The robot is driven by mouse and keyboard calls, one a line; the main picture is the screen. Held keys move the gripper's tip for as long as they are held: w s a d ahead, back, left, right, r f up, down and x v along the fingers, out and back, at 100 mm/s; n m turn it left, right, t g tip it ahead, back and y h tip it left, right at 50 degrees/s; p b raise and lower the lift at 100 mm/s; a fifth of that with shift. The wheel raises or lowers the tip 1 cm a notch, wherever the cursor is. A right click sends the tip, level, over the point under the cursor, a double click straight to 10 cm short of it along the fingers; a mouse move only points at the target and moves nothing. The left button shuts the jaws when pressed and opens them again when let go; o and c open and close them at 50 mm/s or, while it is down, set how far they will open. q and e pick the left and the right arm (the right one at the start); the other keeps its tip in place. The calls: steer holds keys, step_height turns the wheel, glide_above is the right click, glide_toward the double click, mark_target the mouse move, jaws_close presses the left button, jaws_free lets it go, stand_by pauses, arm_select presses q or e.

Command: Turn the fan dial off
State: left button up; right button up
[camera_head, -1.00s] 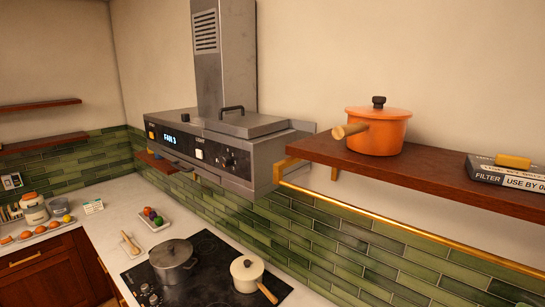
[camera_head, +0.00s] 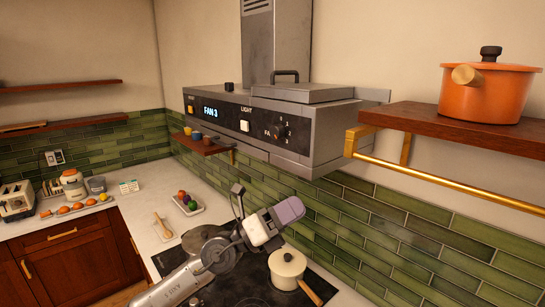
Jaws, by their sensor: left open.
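The fan dial (camera_head: 281,131) is a black knob at the right of the range hood's dark front panel, with small marks around it. The hood's display (camera_head: 210,112) reads "FAN 3". A lit light button (camera_head: 244,126) sits between display and dial. My left gripper (camera_head: 264,222) is below the hood, over the cooktop, apart from the dial. It is open, and I see nothing held in it. My right gripper is out of view.
A wooden shelf (camera_head: 440,128) with an orange pot (camera_head: 488,92) and a brass rail (camera_head: 450,187) lies right of the hood. A cream pan (camera_head: 286,262) stands on the cooktop below. A small shelf (camera_head: 203,145) with cups is under the hood's left end.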

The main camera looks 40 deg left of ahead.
arm_select(q)
steer(key=w+a+r+m+g+y+b, duration=0.1)
steer(key=w+a+r+m+y+b, duration=0.25)
steer(key=a, duration=0.55)
steer(key=n+y, duration=0.1)
steer(key=y, duration=0.7)
glide_toward(274, 133)
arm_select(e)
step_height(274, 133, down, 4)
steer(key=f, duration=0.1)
arm_select(q)
steer(key=shift+t+y, duration=0.25)
steer(key=shift+t, duration=0.05)
steer(key=w+p, duration=0.1)
steer(key=w, duration=0.1)
steer(key=w+d+p, duration=0.1)
steer(key=w+p, duration=0.1)
steer(key=w, duration=0.1)
steer(key=w+p, duration=0.2)
steer(key=shift+w+d+f, duration=0.1)
steer(key=shift+w+d, duration=0.15)
steer(key=shift+w, duration=0.1)
steer(key=shift+w+d+f+p, duration=0.15)
steer(key=shift+w+p, duration=0.25)
steer(key=shift+w, duration=0.35)
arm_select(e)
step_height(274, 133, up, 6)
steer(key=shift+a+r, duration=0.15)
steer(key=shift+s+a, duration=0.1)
